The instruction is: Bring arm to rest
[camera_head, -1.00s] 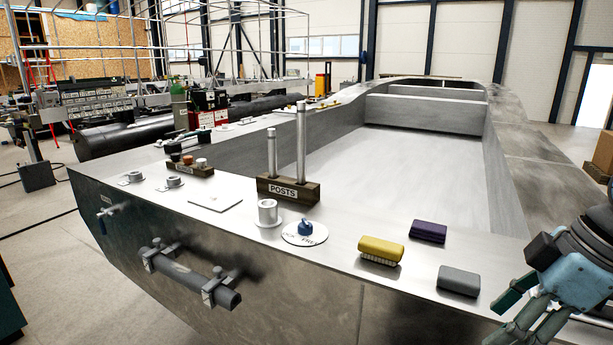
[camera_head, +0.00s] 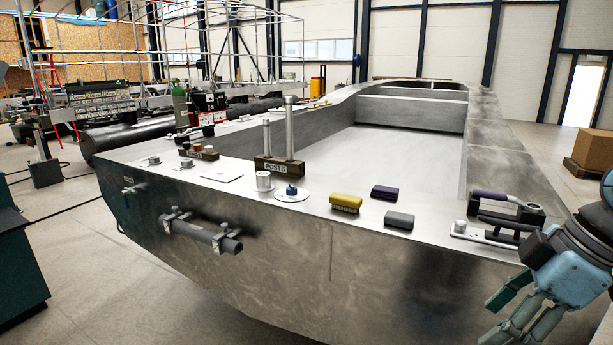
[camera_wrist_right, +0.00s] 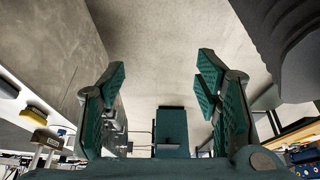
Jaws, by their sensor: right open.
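My right gripper (camera_head: 522,318) is at the lower right of the head view, beside the near side wall of the metal pontoon float (camera_head: 300,262) and below its deck edge. In the right wrist view its two green-padded fingers (camera_wrist_right: 160,90) stand wide apart with nothing between them. My left gripper is not in view.
On the deck are a posts block (camera_head: 278,167), a yellow brush (camera_head: 346,202), a purple block (camera_head: 385,192), a grey block (camera_head: 399,220) and a purple-handled tool (camera_head: 500,199). A clamped pipe (camera_head: 200,234) sticks out from the float's side.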

